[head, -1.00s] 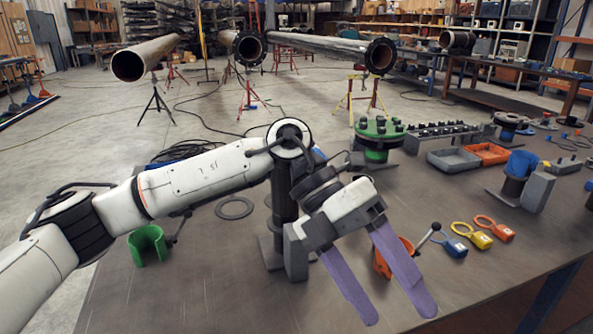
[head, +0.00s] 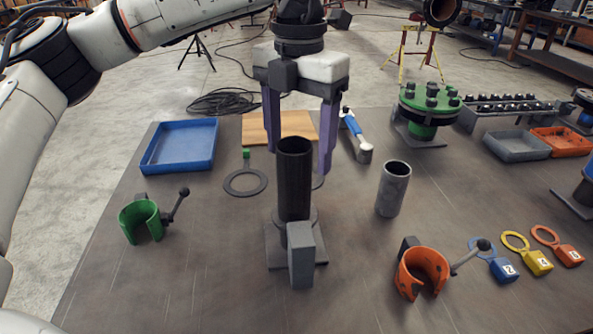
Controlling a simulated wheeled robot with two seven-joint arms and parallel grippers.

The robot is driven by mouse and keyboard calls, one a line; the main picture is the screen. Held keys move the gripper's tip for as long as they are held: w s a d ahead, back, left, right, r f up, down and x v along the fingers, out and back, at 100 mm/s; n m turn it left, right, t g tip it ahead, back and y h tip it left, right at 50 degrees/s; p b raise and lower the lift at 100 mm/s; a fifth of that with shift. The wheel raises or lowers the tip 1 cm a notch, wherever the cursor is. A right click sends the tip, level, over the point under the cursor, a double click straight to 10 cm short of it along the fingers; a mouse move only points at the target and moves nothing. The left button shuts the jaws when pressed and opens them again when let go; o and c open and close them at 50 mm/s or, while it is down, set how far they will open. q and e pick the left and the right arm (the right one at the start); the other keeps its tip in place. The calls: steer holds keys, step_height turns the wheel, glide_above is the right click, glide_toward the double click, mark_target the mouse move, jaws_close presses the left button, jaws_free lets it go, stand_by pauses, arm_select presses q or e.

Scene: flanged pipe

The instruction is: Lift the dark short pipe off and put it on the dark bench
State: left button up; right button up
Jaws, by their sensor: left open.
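The dark short pipe (head: 294,185) stands upright on a flanged square base with a grey block in front, on the dark bench (head: 200,275). My left gripper (head: 300,158) points down over the pipe's top. Its two purple fingers are open, one to each side of the pipe's upper end. I cannot tell whether they touch it, and the left fingertip is partly hidden near the pipe's rim. My right gripper is not in view.
A grey pipe piece (head: 393,188) stands to the right. A green clamp (head: 140,220) is at left and an orange clamp (head: 422,270) at front right. A blue tray (head: 180,145), wooden board (head: 265,127) and flat ring (head: 245,182) lie behind. The front-left bench is clear.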

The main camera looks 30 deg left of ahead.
mark_target(294, 171)
arm_select(q)
steer(key=shift+f, duration=0.3)
steer(key=f, duration=0.4)
steer(key=shift+s+a+f+p, duration=0.1)
steer(key=shift+a+f+p, duration=0.05)
steer(key=shift+a+p, duration=0.25)
steer(key=shift+f, duration=0.35)
steer(key=shift+c, duration=0.4)
steer(key=c, duration=1.3)
step_height(294, 171, up, 10)
steer(key=shift+d+r, duration=0.1)
steer(key=shift+r, duration=0.1)
